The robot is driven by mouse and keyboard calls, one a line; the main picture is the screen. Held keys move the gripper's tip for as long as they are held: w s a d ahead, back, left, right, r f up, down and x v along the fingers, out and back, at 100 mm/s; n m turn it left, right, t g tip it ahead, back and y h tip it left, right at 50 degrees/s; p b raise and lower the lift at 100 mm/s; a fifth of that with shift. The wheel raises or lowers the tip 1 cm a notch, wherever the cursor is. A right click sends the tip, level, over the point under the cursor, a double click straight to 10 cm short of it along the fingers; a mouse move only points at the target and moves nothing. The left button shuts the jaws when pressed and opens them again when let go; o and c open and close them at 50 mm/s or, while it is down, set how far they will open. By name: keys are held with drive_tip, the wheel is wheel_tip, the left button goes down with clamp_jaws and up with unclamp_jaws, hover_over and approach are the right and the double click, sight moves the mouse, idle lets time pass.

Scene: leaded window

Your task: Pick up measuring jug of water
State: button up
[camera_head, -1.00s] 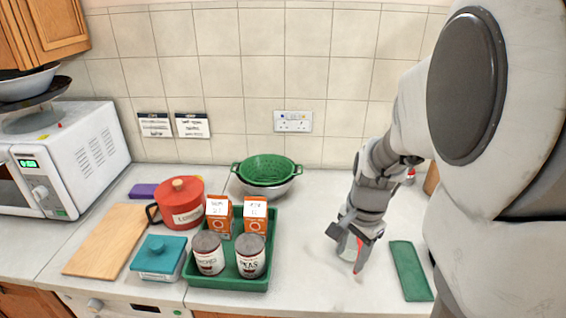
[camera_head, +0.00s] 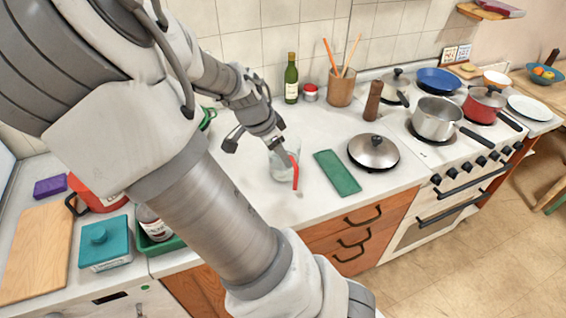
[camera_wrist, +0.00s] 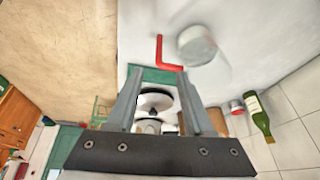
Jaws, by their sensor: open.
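The measuring jug (camera_head: 279,168) is clear, with a red handle, and stands upright on the white worktop. My gripper (camera_head: 255,142) is open and empty, just above and behind the jug in the head view, and partly overlaps it there. In the wrist view the jug (camera_wrist: 197,45) lies beyond the fingertips, up and to the right, with its red handle on its left side. It is not between the fingers of my gripper (camera_wrist: 158,72). The water in it is too faint to make out.
A green mat (camera_head: 337,172) lies right of the jug, beside a lidded pan (camera_head: 373,151). Behind stand a wine bottle (camera_head: 291,80), a red-lidded jar (camera_head: 310,93), a utensil pot (camera_head: 341,90) and a pepper mill (camera_head: 373,101). The stove (camera_head: 455,150) is further right.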

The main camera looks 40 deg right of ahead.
drive_tip(key=b+x, duration=0.3)
drive_tip(key=x, duration=1.2)
drive_tip(key=shift+s+a, duration=0.15)
drive_tip(key=shift+a, duration=0.1)
clamp_jaws()
idle(0.9)
